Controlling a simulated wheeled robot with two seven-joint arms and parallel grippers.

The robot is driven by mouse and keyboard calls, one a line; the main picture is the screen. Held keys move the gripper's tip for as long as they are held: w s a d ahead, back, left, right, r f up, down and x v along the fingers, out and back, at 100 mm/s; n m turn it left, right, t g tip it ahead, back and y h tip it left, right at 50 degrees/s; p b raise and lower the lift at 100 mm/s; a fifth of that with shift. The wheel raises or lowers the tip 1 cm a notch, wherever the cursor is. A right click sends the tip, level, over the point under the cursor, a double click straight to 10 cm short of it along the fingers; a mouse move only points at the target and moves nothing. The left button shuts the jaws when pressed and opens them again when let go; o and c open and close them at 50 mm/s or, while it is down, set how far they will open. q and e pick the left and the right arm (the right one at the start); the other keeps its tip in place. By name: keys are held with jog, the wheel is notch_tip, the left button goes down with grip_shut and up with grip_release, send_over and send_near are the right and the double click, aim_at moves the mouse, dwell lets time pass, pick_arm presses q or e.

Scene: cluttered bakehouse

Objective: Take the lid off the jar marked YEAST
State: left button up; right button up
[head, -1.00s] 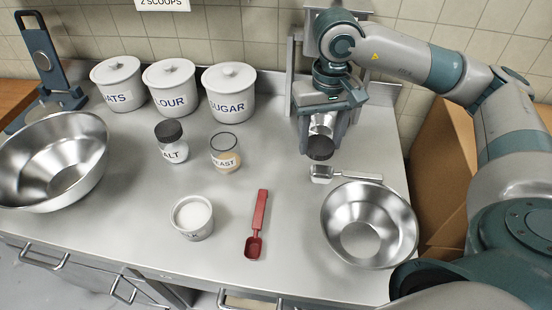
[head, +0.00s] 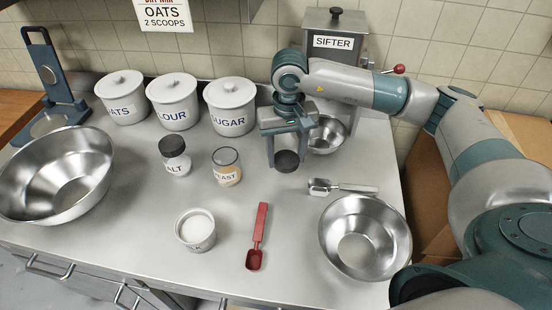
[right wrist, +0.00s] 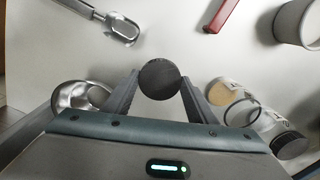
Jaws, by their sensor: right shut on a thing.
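The jar marked YEAST (head: 227,175) is a small glass jar with tan contents, upright on the steel counter. Its top looks open, with no lid on it. My right gripper (head: 287,150) is to the right of the jar and apart from it, pointing down. It is shut on a dark round lid (head: 286,162). In the right wrist view the lid (right wrist: 159,79) sits between the two fingertips, and the open jar (right wrist: 242,111) shows to the right. I cannot tell how high the lid is above the counter. My left gripper is not in view.
The dark-capped SALT jar (head: 175,162) stands left of the YEAST jar. Canisters (head: 230,115) and a sifter (head: 335,70) line the back. A white cup (head: 195,236), red scoop (head: 257,235), metal scoop (head: 342,187) and steel bowls (head: 330,225) leave some counter clear around the lid.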

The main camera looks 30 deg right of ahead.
aim_at(276, 155)
jog(key=shift+w+a+f+p, duration=0.2)
jog(key=shift+w+a+f, duration=0.15)
jog(key=shift+w, duration=0.2)
jog(key=shift+w+a+f+p, duration=0.2)
jog(key=shift+w+a+f, duration=0.1)
jog(key=shift+w, duration=0.25)
jog(key=shift+w+a+f, duration=0.1)
jog(key=shift+w+f, duration=0.2)
jog(key=shift+f, duration=0.05)
jog(key=shift+f+p, duration=0.35)
jog(key=shift+p, duration=0.1)
jog(key=shift+f+p, duration=0.75)
jog(key=shift+f, duration=0.85)
jog(key=shift+f, duration=0.15)
